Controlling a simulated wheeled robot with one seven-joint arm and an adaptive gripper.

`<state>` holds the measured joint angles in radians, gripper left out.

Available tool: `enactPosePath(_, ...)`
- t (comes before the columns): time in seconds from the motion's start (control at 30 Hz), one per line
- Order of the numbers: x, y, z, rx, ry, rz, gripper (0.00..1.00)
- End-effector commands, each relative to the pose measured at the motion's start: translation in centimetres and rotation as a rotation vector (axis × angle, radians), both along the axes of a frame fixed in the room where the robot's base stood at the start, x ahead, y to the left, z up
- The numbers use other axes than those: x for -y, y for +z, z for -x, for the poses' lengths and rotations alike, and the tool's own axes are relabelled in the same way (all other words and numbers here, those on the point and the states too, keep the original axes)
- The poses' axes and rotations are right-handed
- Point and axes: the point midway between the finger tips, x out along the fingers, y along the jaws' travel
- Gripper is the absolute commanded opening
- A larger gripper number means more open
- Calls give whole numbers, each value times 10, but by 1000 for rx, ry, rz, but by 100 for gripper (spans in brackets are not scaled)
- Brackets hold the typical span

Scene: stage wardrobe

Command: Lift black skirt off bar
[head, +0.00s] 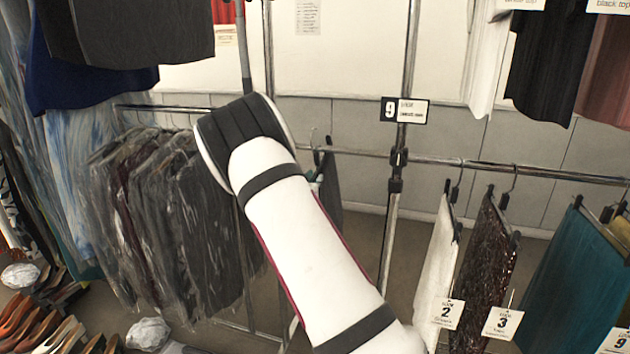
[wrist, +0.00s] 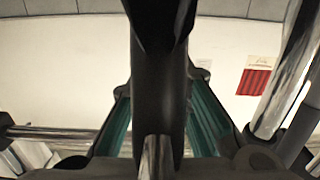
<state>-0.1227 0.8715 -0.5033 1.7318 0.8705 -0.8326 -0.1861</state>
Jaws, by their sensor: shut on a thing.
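In the head view a dark skirt (head: 332,184) hangs mostly hidden behind my white arm, with a hanger hook showing at the lower bar (head: 480,165). I take it for the black skirt; its label is not visible. My gripper is hidden behind the arm in the head view. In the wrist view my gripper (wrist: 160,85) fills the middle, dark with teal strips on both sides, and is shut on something. A shiny metal piece shows low between its parts. The held thing looks like the skirt's hanger, but its outline merges with the dark fingers.
A rail post with a sign numbered 9 (head: 405,110) stands right of my arm. White (head: 437,265), dark sequined (head: 485,270) and teal (head: 570,280) skirts hang farther right. Plastic-covered garments (head: 175,215) hang left. Tops hang above; shoes (head: 40,325) lie lower left.

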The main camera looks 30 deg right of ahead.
Motion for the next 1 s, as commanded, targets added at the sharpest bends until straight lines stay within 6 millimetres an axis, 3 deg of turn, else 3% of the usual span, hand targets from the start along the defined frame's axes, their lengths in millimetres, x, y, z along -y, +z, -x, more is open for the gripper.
enactPosePath(0.03,6,39,-2,64,-7,45,0)
enactPosePath(1.0,-28,38,24,67,-9,42,0)
